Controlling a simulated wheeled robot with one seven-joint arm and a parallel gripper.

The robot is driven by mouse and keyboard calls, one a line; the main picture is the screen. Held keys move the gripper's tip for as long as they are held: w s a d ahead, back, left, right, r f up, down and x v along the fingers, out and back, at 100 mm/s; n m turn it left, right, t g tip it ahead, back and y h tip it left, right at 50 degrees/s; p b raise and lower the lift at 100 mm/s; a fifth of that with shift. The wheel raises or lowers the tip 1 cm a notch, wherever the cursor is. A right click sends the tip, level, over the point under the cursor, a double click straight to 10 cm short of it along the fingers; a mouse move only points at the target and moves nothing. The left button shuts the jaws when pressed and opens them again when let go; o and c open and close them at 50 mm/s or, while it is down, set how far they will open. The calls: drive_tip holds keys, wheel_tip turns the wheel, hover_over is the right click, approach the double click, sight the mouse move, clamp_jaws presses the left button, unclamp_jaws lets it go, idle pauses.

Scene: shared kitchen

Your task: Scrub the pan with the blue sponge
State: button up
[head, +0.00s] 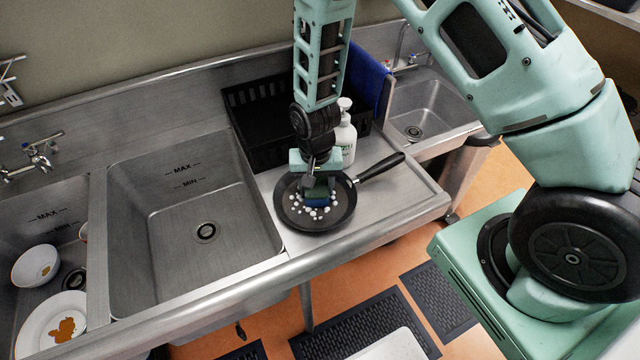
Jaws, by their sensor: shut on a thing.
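A dark frying pan (318,226) with a black handle pointing to the upper right stands on the steel drainboard, right of the middle sink. White foam blobs lie on its inner surface. My gripper (318,190) points down over the pan and is shut on the blue sponge (317,202), which has a green upper side. The sponge is low inside the pan among the foam. The gripper partly hides the sponge, and I cannot tell for certain that it touches the pan floor.
A white pump bottle (345,138) stands just behind the pan, by a black crate (252,108). The middle sink (170,245) is empty. The left sink holds a white bowl (36,265) and a stained plate (50,315).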

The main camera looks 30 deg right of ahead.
sight(322, 196)
drive_tip(key=shift+w+a+f, duration=0.1)
drive_tip(key=shift+w+a, duration=0.05)
drive_tip(key=shift+a, duration=0.35)
drive_tip(key=shift+w+a+f, duration=0.1)
drive_tip(key=shift+w+a, duration=0.05)
drive_tip(key=shift+a, duration=0.3)
drive_tip(key=shift+s+d+r, duration=0.1)
drive_tip(key=shift+s+d, duration=0.15)
drive_tip(key=shift+s, duration=0.55)
drive_tip(key=shift+s+d, duration=0.3)
drive_tip(key=shift+s, duration=0.55)
drive_tip(key=shift+s+d+r, duration=0.1)
drive_tip(key=shift+s+d, duration=0.15)
drive_tip(key=shift+s, duration=0.55)
drive_tip(key=shift+w, duration=0.15)
drive_tip(key=shift+w+a, duration=0.2)
drive_tip(key=shift+w, duration=0.4)
drive_tip(key=shift+w+a, duration=0.2)
drive_tip(key=shift+w, duration=0.45)
drive_tip(key=shift+w, duration=0.1)
drive_tip(key=shift+w+a, duration=0.2)
drive_tip(key=shift+w, duration=0.3)
drive_tip(key=shift+w+a, duration=0.2)
drive_tip(key=shift+w, duration=0.3)
drive_tip(key=shift+s, duration=0.1)
